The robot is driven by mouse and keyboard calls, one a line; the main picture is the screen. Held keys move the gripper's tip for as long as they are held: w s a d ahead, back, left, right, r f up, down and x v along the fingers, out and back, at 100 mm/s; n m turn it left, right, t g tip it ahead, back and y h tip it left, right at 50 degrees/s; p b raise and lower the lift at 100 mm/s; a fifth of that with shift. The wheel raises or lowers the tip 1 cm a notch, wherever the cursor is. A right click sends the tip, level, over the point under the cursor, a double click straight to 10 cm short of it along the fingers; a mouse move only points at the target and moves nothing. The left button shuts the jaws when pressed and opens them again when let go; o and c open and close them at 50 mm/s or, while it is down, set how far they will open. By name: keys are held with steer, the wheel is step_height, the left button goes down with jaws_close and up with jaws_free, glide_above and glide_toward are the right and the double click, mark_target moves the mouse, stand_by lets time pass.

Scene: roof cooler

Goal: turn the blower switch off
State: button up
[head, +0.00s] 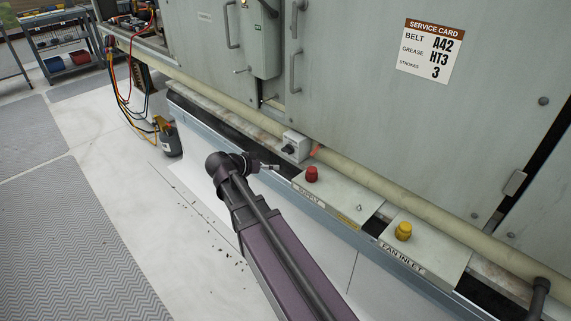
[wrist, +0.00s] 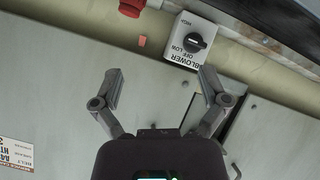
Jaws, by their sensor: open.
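The blower switch (head: 296,146) is a small pale box with a black rotary knob, low on the cooler's front beside the cream pipe. In the wrist view the blower switch (wrist: 184,54) appears turned over, with HIGH, LOW, OFF and BLOWER lettering. Its black knob (wrist: 196,41) is unobstructed; I cannot clearly tell which mark it points to. My gripper (wrist: 160,76) is open and empty, its fingers spread below the switch in the wrist view. In the head view my gripper (head: 268,166) is just left of and below the switch, apparently apart from it.
A red knob (head: 312,174) on the SUPPLY plate and a yellow knob (head: 403,231) on the FAN INLET plate stand to the right. A cream pipe (head: 360,178) runs along the cooler. The floor at left is mostly clear.

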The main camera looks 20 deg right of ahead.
mark_target(284, 152)
steer(key=w+a+f+m+t+h+b, duration=0.1)
steer(key=w+f+m+t+h+b, duration=0.2)
steer(key=b, duration=1.1)
steer(key=w+f+m+h, duration=0.1)
steer(key=w+f+h, duration=0.1)
steer(key=w+f, duration=0.1)
steer(key=shift+w, duration=0.6)
steer(key=shift+d, duration=0.1)
steer(key=shift+x, duration=6.8)
steer(key=shift+r, duration=0.1)
steer(key=c, duration=1.2)
